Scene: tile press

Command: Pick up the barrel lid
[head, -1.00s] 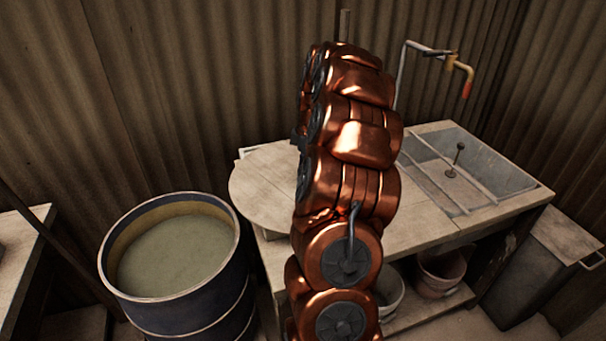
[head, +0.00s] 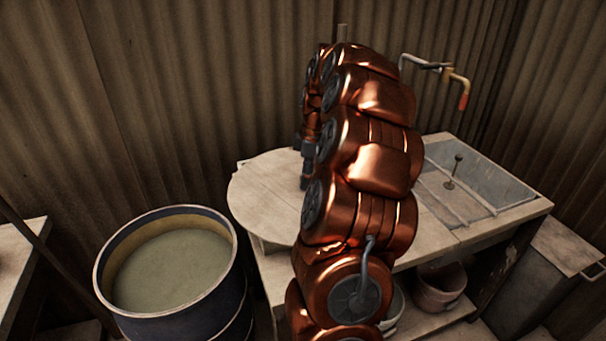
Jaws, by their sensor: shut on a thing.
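The barrel lid (head: 262,200) is a round, pale wooden disc at the left end of the wooden table, partly overhanging its left edge. My arm hides the lid's right part. My gripper (head: 307,183) shows as a small dark shape left of my copper arm, at the lid. It is shut on the lid; its fingertips and the exact grip point are mostly hidden. I cannot tell whether the lid rests on the table or is slightly raised. The open blue barrel (head: 228,308), with dull greenish contents, stands to the lower left, apart from the lid.
Buckets (head: 440,288) stand on the lower shelf. A grey bin (head: 550,275) is at right. Another table edge (head: 25,250) is at left. Corrugated walls close the back.

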